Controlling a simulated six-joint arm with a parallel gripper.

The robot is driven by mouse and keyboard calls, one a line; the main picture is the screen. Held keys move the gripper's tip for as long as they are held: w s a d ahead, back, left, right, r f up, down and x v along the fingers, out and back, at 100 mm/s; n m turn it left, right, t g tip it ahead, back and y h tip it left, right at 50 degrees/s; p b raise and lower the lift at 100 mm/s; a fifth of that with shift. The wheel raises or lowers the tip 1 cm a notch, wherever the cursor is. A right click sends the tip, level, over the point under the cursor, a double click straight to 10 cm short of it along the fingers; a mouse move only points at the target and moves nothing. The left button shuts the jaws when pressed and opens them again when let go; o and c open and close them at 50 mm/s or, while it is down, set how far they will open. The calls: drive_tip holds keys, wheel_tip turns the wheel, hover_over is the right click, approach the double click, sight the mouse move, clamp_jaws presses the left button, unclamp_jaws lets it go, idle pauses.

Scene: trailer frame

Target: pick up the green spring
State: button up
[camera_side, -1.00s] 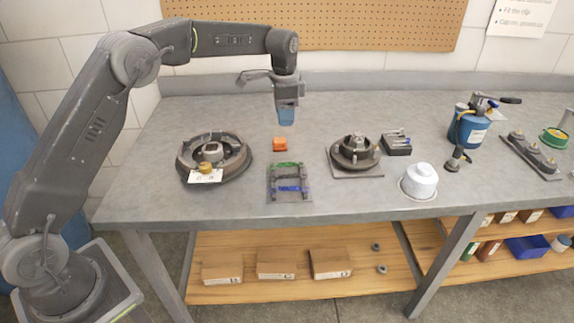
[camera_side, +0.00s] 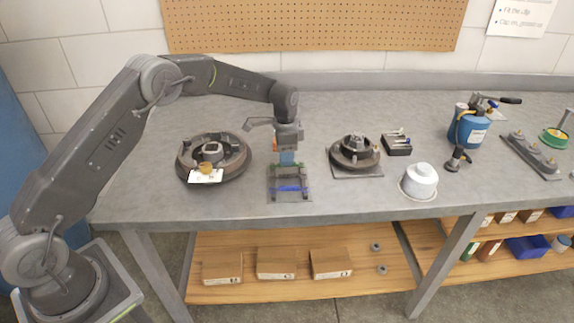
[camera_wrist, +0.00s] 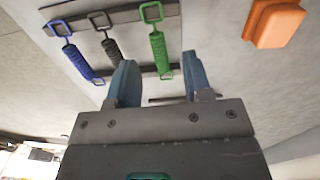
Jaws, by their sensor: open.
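The green spring (camera_wrist: 161,50) lies on a dark rack (camera_wrist: 120,16) in the wrist view, beside a black spring (camera_wrist: 109,43) and a blue spring (camera_wrist: 78,58). My gripper (camera_wrist: 157,82) is open, with its two blue fingers apart and the green spring between and just beyond them. In the side view my gripper (camera_side: 287,158) hangs low over the back of the rack (camera_side: 275,194) and hides the green spring almost wholly. The blue spring (camera_side: 290,188) shows in front of it. Nothing is held.
An orange block (camera_wrist: 275,24) lies close to the rack. A brake drum assembly (camera_side: 213,160) with a white tag stands left, and a hub (camera_side: 355,152) on a plate stands right. A white cup-like part (camera_side: 420,181) is farther right. The table's front strip is clear.

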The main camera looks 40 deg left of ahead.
drive_tip(key=shift+f, duration=1.2)
clamp_jaws()
